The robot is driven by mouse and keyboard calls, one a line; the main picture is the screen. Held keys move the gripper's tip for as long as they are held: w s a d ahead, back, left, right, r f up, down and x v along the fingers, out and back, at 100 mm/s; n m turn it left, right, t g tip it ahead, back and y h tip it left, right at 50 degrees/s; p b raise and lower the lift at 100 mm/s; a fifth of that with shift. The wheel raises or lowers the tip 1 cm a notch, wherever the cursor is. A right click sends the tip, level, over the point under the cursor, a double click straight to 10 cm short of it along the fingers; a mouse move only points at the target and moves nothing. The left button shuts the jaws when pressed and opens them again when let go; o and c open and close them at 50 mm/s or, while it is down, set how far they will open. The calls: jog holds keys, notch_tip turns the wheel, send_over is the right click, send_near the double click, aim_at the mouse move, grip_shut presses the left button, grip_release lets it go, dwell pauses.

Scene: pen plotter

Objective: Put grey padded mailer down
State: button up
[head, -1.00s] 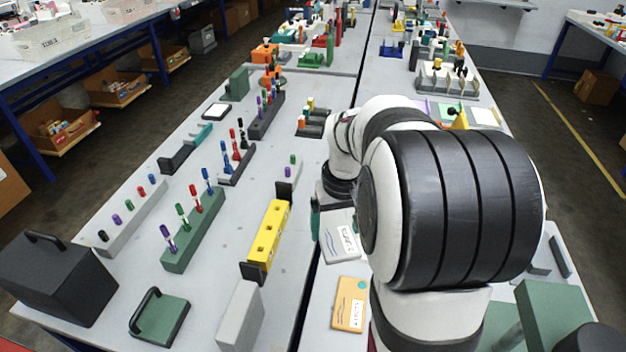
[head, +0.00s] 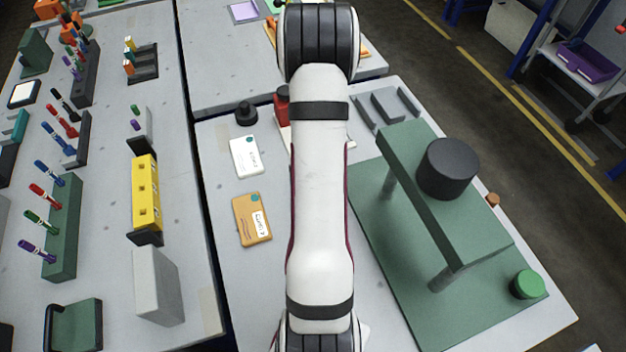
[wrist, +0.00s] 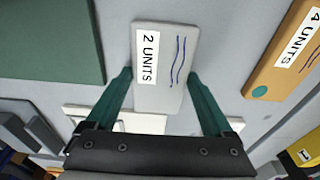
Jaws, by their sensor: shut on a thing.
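The grey padded mailer (wrist: 166,90) shows in the wrist view, with a white "2 UNITS" label and dark wavy lines. My gripper (wrist: 158,80) is shut on it, with one green finger along each long side. I cannot tell whether the mailer touches the table. In the head view my arm hides both the gripper and this mailer. An orange mailer (head: 252,220) lies left of my arm; it also shows at the right of the wrist view (wrist: 285,50) with a "4 UNITS" label.
A pale mailer (head: 245,157) lies beyond the orange one, near a black knob (head: 245,113). A green stand (head: 450,215) on a green base is right of my arm. Grey table (head: 225,265) is bare near the orange mailer. A yellow block (head: 146,190) stands further left.

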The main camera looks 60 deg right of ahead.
jog(key=shift+f, duration=0.1)
jog(key=o, duration=1.1)
notch_tip(320, 180, up, 12)
jog(key=a, duration=0.1)
jog(key=w+a+r+n, duration=0.1)
jog(key=w+a+r, duration=0.15)
jog(key=a, duration=0.35)
jog(key=w+a+r, duration=0.2)
jog(key=a+r, duration=0.1)
jog(key=a, duration=0.4)
jog(key=s+a+r+y, duration=0.1)
jog(key=s+a, duration=0.2)
jog(key=a, duration=0.4)
jog(key=s+a+r+n+y, duration=0.1)
jog(key=s+a, duration=0.2)
jog(key=a, duration=0.5)
jog(key=s+a+r+n+g, duration=0.1)
jog(key=s+a+r, duration=0.1)
jog(key=a, duration=0.6)
jog(key=shift+s+a+y, duration=0.1)
jog(key=shift+s+y, duration=0.3)
jog(key=shift+s, duration=0.15)
